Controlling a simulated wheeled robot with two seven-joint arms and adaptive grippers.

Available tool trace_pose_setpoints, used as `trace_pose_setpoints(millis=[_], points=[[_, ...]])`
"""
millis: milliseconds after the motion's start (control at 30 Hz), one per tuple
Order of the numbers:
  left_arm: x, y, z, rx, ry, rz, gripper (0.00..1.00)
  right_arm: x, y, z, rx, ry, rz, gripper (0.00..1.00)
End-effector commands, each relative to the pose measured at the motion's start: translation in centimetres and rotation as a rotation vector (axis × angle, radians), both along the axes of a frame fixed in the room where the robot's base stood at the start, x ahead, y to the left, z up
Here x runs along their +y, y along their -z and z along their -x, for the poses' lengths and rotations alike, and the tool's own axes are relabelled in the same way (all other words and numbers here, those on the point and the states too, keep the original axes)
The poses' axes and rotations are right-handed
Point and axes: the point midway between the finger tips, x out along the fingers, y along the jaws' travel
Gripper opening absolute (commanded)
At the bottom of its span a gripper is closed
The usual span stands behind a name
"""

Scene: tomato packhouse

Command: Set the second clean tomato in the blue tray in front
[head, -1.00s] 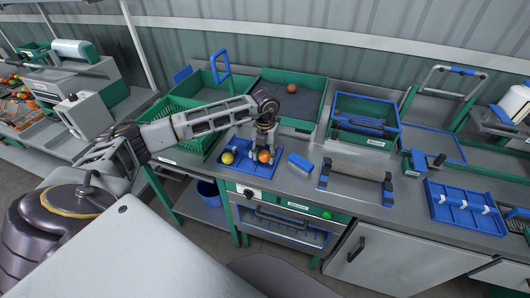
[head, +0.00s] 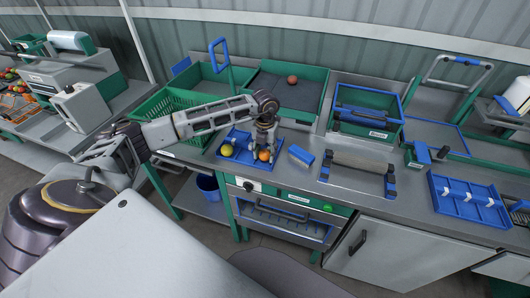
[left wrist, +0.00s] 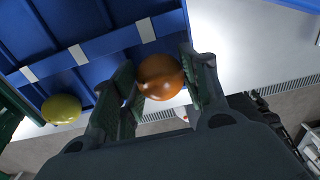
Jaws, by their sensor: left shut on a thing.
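The blue tray (head: 222,141) lies on the bench at centre left, under my left gripper (head: 265,151). A yellow-green tomato (head: 227,150) sits at its left side and also shows in the left wrist view (left wrist: 62,110). My left gripper is shut on an orange tomato (head: 264,155), at the tray's right front part. In the left wrist view the orange tomato (left wrist: 160,77) is between the two fingers, beside the tray's divider with white marks (left wrist: 95,47). I cannot tell whether it touches the tray floor. My right gripper is not in view.
A blue block (head: 300,155) lies just right of the tray. A grey roller (head: 360,164) and a second blue tray (head: 465,212) are farther right. Green crates (head: 165,121) stand behind; a reddish tomato (head: 292,80) lies in the dark-floored one.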

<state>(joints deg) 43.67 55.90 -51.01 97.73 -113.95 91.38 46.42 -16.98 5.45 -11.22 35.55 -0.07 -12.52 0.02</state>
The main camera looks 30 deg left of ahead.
Motion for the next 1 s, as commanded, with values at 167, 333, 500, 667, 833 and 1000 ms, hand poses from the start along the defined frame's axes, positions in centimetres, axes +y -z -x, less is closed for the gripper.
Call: trace_pose_setpoints(millis=[167, 333, 500, 667, 833, 1000], points=[[0.0, 0.0, 0.0, 0.0, 0.0, 0.0, 0.33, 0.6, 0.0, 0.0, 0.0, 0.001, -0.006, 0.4], [0.0, 0.0, 0.0, 0.0, 0.0, 0.0, 0.33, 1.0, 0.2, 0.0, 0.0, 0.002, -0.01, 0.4], [0.0, 0.0, 0.0, 0.0, 0.0, 0.0, 0.33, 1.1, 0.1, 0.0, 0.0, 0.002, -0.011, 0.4], [0.0, 0.0, 0.0, 0.0, 0.0, 0.0, 0.33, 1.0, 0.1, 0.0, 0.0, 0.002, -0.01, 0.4], [0.0, 0.0, 0.0, -0.001, 0.0, 0.0, 0.59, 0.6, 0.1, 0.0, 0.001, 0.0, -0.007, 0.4], [0.0, 0.0, 0.0, 0.0, 0.0, 0.0, 0.7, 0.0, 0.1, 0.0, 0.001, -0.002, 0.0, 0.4]])
